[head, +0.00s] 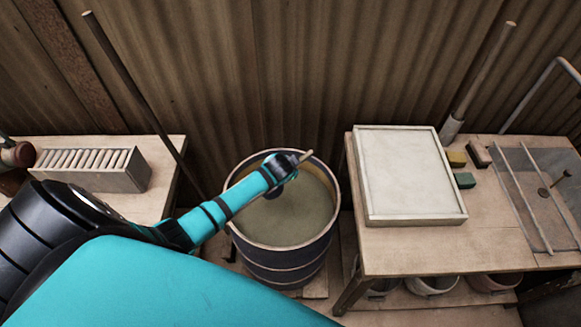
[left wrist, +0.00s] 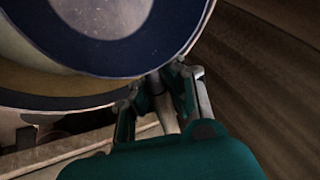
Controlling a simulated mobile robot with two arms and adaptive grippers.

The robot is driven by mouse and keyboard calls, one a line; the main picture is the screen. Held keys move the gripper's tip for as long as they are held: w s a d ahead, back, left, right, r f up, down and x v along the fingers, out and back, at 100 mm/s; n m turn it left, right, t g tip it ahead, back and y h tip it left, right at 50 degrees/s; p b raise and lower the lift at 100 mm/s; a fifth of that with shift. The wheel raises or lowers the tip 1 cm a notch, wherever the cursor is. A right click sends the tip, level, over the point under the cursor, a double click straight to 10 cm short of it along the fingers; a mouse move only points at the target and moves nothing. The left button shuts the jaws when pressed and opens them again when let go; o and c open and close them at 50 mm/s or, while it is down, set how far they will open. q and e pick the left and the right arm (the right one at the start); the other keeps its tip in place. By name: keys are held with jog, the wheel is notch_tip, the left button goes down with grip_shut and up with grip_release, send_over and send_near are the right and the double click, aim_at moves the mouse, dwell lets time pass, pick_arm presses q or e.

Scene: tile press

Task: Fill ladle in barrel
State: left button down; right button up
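The barrel (head: 262,262) stands on the floor between two tables. It is dark with pale hoops and holds a greyish-green liquid (head: 292,222). My left arm reaches over it from the left, and my left gripper (head: 285,165) is above the barrel's opening. The gripper is closed around a thin handle, seemingly the ladle's (head: 305,155), whose end sticks out to the upper right. In the left wrist view, the fingers (left wrist: 160,95) flank this handle. A round dark-blue shape fills the top there; I cannot tell whether it is ladle or barrel. The ladle's bowl is not clear in the head view. My right gripper is out of view.
A table on the right holds a shallow pale tray (head: 410,215), small coloured blocks (head: 464,180) and a grey plate with rods (head: 525,205). A ridged box (head: 125,180) stands on the left table. A corrugated wall is close behind the barrel.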

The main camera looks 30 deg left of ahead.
pick_arm(q)
notch_tip(320, 180, down, 18)
jog(key=s+a+n+t+h+b, duration=0.1)
jog(key=s+t+b, duration=0.1)
jog(key=b, duration=1.6)
jog(key=shift+r+t+b, duration=0.15)
jog(key=shift+t+b, duration=0.2)
jog(key=shift+t, duration=0.45)
